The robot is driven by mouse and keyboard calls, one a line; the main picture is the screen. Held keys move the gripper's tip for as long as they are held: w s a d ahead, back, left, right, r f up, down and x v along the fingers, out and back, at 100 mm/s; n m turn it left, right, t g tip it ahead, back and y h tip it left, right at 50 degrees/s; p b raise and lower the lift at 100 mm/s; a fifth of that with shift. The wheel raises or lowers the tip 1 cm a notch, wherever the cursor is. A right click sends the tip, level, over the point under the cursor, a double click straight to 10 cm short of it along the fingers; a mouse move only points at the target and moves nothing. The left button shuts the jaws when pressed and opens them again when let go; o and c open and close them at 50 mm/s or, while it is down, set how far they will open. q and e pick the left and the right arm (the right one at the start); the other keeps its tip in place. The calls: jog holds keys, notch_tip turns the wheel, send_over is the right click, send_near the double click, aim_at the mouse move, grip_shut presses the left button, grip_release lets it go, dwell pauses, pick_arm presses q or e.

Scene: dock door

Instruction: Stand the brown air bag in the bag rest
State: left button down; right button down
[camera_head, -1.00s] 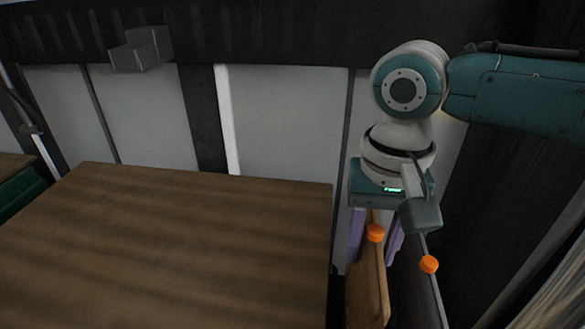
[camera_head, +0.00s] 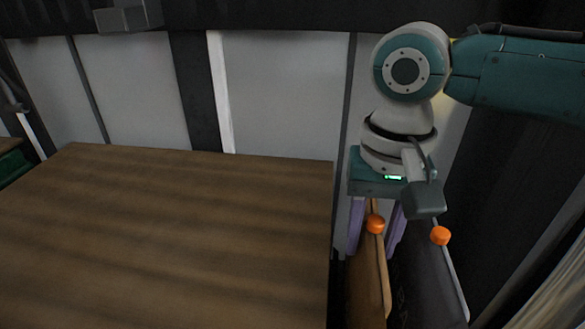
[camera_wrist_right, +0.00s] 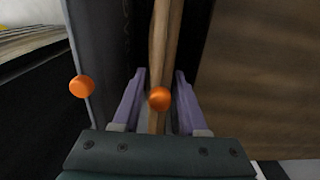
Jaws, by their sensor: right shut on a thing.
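The brown air bag (camera_head: 370,285) hangs upright, seen nearly edge-on, with an orange knob at its top. It is just right of the table's right edge in the head view. My right gripper (camera_head: 377,226) points down and its purple fingers are shut on the bag's top edge. The right wrist view shows the brown bag (camera_wrist_right: 166,45) running between the two fingers (camera_wrist_right: 158,115). The bag's lower end is cut off by the head frame. I cannot make out the bag rest with certainty. My left gripper is not in view.
A dark grey bag-like panel (camera_head: 428,285) with its own orange knob (camera_head: 440,236) stands close right of the brown bag. A wide brown tabletop (camera_head: 170,230) is bare at left. A pale panelled wall (camera_head: 285,95) stands behind. A dark green thing (camera_head: 12,166) shows at far left.

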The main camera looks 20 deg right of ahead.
jog(key=shift+f, duration=0.5)
jog(key=shift+c, duration=1.8)
grip_release()
notch_tip(320, 180, up, 10)
jog(key=p, duration=0.4)
jog(key=s+a+r+n+t+y+p, duration=0.1)
jog(key=s+a+r+n+p, duration=0.4)
jog(key=p, duration=0.4)
jog(key=s+a+r+n+t+y+p, duration=0.2)
jog(key=s+a+r+p, duration=0.3)
jog(key=r+p, duration=0.3)
jog(key=s+d+r+n+h+p, duration=0.1)
jog(key=s+d+r+h+p, duration=0.2)
jog(key=s+d+r+p, duration=0.5)
notch_tip(320, 180, up, 37)
jog(key=w+a+p, duration=0.1)
jog(key=w+p, duration=0.1)
jog(key=p, duration=3.5)
jog(key=shift+t, duration=0.3)
